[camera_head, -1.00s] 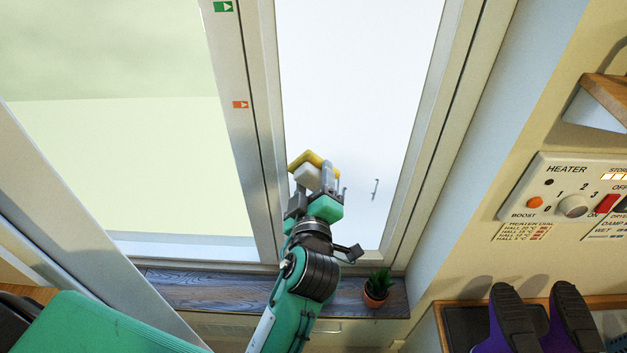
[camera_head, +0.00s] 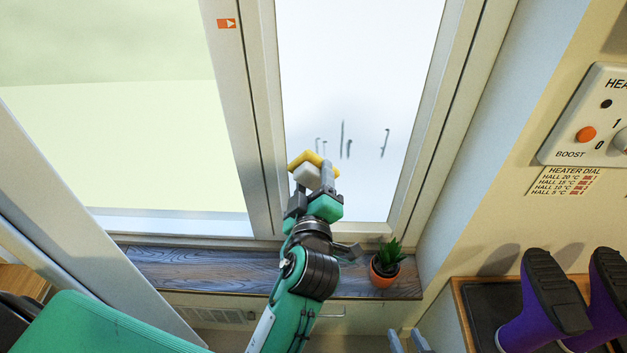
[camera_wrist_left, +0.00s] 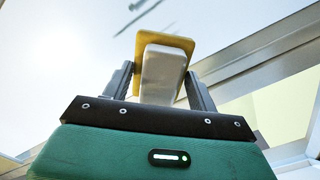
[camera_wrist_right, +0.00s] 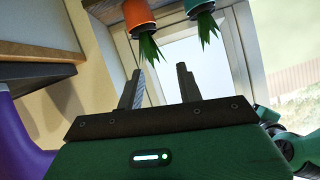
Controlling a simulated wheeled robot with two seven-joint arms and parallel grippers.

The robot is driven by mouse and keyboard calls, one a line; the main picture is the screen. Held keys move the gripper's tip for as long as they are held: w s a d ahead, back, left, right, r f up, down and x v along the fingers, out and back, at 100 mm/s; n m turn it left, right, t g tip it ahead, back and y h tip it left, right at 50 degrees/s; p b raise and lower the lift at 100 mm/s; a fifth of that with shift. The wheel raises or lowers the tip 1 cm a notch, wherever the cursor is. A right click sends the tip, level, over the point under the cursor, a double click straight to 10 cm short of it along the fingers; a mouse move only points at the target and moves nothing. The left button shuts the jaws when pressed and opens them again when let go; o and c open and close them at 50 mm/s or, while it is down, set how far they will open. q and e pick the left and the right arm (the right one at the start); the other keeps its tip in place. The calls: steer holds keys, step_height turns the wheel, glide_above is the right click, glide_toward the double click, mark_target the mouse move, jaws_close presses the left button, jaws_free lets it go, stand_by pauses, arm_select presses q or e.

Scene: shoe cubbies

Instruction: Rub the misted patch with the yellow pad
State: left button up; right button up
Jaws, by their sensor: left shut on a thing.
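The misted patch (camera_head: 365,65) is a pale, whitish area on the right window pane, with several dark streaks near its lower part; it also fills much of the left wrist view (camera_wrist_left: 50,65). My left gripper (camera_head: 317,178) is shut on the white grip of the yellow pad (camera_head: 303,158), in front of the pane's lower left. The pad's yellow plate (camera_wrist_left: 178,42) faces the glass in the left wrist view; I cannot tell whether it touches. My right gripper (camera_wrist_right: 160,82) is open and empty. Its fingertips (camera_head: 408,339) show at the bottom of the head view.
An orange potted plant (camera_head: 385,268) stands on the dark sill (camera_head: 200,272) right of my left arm. A teal pot (camera_wrist_right: 197,8) beside it shows in the right wrist view. Window frame bars flank the pane.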

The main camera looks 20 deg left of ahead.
mark_target(314, 171)
arm_select(q)
steer(key=shift+f, duration=0.4)
steer(key=shift+w, duration=0.2)
steer(key=p+x, duration=0.1)
steer(key=x, duration=0.2)
steer(key=shift+w+a+r, duration=0.1)
steer(key=shift+p+x, duration=0.45)
steer(key=shift+x, duration=0.75)
arm_select(e)
steer(key=shift+s+d+r+g+h, duration=0.25)
steer(key=shift+d+g, duration=0.15)
steer(key=shift+d, duration=0.2)
steer(key=shift+s+d+r+g+h, duration=0.2)
steer(key=shift+d+g+h, duration=0.15)
steer(key=shift+d, duration=0.25)
steer(key=shift+s+d+r+g+h, duration=0.15)
steer(key=shift+d+r+g+h, duration=0.1)
steer(key=shift+d+g, duration=0.3)
arm_select(q)
steer(key=shift+x, duration=0.95)
arm_select(e)
steer(key=shift+f, duration=0.1)
